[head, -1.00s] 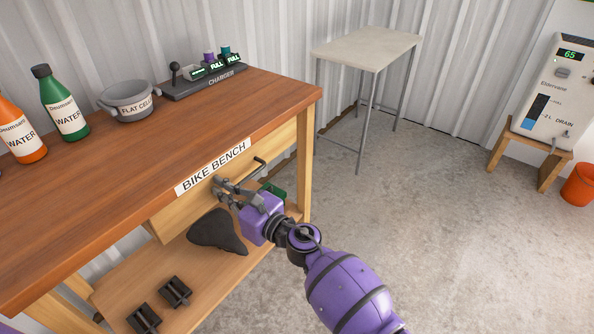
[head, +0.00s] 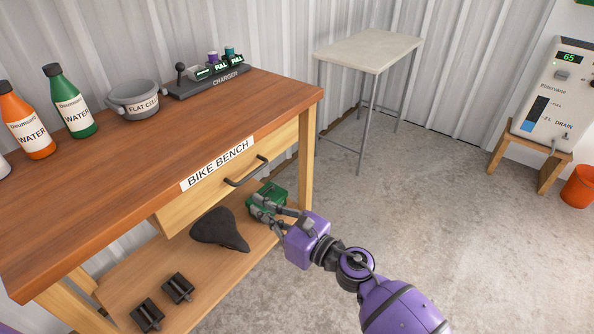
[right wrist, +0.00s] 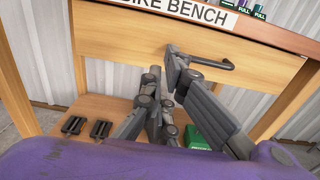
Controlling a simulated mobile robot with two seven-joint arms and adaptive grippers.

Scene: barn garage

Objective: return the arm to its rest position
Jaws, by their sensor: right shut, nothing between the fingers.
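My right gripper (head: 264,209) is shut and empty. It is in front of the bike bench, below and to the right of the drawer handle (head: 246,171), and apart from it in the head view. Its fingers overlap the green box (head: 268,192) on the lower shelf in the picture. The right wrist view shows its grey fingers (right wrist: 170,85) pointing toward the drawer front (right wrist: 130,45), with the handle (right wrist: 213,63) beyond them. The drawer looks shut. My purple right arm comes in from the lower right. My left gripper is not in view.
The bike bench (head: 150,135) carries bottles, a grey flat-cell pot (head: 135,102) and a charger (head: 205,82). A black saddle (head: 218,231) and two pedals lie on its lower shelf. A small table (head: 368,48) stands behind.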

